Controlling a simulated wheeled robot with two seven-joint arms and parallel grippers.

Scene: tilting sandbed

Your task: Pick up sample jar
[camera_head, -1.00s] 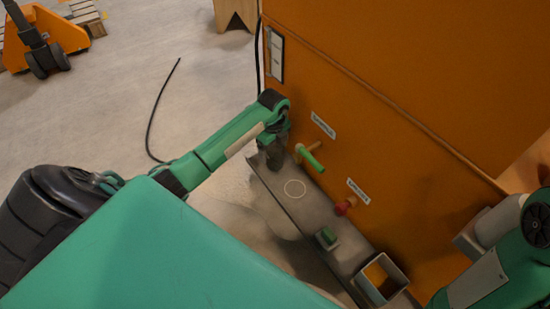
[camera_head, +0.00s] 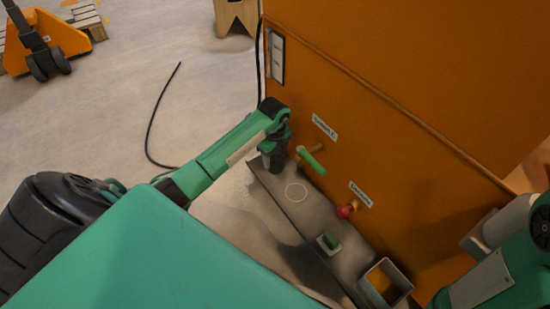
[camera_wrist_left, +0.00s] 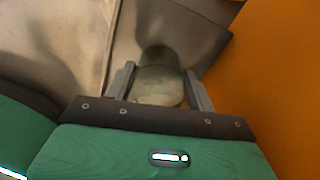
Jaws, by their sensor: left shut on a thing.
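The sample jar (camera_wrist_left: 160,88) shows in the left wrist view as a pale, cloudy glass-like body between the two grey fingers of my left gripper (camera_wrist_left: 160,72). The fingers are shut on it from both sides. In the head view my left gripper (camera_head: 274,161) points down at the far end of the grey metal shelf (camera_head: 299,214), close to the orange cabinet (camera_head: 390,130). The jar cannot be made out clearly there. Whether its base touches the shelf is unclear. My right arm shows at the right edge, but its gripper is out of view.
A green-handled lever (camera_head: 311,160) and a red knob (camera_head: 346,210) stick out of the cabinet beside the shelf. A white ring mark (camera_head: 296,193), a green button (camera_head: 329,241) and an open square box (camera_head: 371,297) are along the shelf. A black cable (camera_head: 152,125) lies on the floor.

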